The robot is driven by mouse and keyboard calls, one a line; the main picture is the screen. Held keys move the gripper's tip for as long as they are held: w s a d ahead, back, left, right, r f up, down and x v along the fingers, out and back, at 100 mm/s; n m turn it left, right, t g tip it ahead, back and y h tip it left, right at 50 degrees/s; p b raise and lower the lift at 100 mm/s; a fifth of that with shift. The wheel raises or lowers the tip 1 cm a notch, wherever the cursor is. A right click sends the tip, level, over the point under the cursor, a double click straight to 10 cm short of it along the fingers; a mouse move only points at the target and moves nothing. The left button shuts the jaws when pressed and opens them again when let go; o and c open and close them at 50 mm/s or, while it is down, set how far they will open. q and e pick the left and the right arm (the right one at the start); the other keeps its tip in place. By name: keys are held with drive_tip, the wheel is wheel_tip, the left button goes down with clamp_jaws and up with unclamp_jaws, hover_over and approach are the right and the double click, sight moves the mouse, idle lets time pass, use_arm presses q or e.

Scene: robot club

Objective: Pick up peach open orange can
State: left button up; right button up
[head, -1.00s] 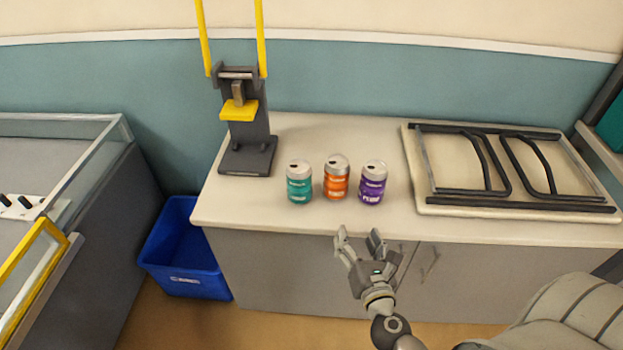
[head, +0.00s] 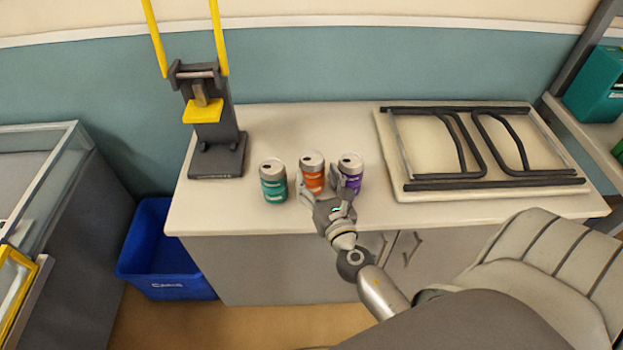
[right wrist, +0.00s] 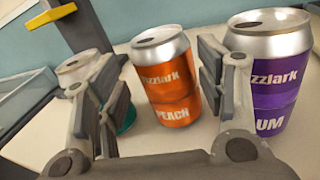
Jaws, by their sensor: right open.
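The orange peach can (head: 313,174) stands upright on the counter, in the middle of a row of three, with a dark opening in its lid. In the right wrist view the peach can (right wrist: 168,80) shows between my open fingers, a little beyond them, with its label readable. My right gripper (head: 326,188) is open at the front of the row; in the right wrist view its fingers (right wrist: 160,95) have the teal can partly behind the left one and the purple can to the right. My left gripper is not in view.
A teal can (head: 273,181) stands left of the peach can and a purple plum can (head: 350,170) close on its right. A can crusher (head: 215,140) stands at the counter's left. A folded table (head: 390,170) lies at the right. A blue bin (head: 165,262) sits below.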

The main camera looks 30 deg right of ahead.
sight(312, 165)
drive_tip(key=shift+w+d, duration=0.15)
drive_tip(key=shift+w, duration=0.3)
drive_tip(key=x, duration=0.3)
drive_tip(key=shift+w+d+f+p, duration=0.1)
drive_tip(key=shift+w+d+p, duration=0.05)
drive_tip(key=shift+p, duration=0.25)
drive_tip(key=shift+w+d+f, duration=0.1)
drive_tip(key=shift+w, duration=0.3)
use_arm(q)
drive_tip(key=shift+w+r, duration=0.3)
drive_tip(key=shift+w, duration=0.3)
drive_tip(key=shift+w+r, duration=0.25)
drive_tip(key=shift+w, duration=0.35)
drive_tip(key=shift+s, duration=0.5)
use_arm(e)
drive_tip(key=c, duration=0.5)
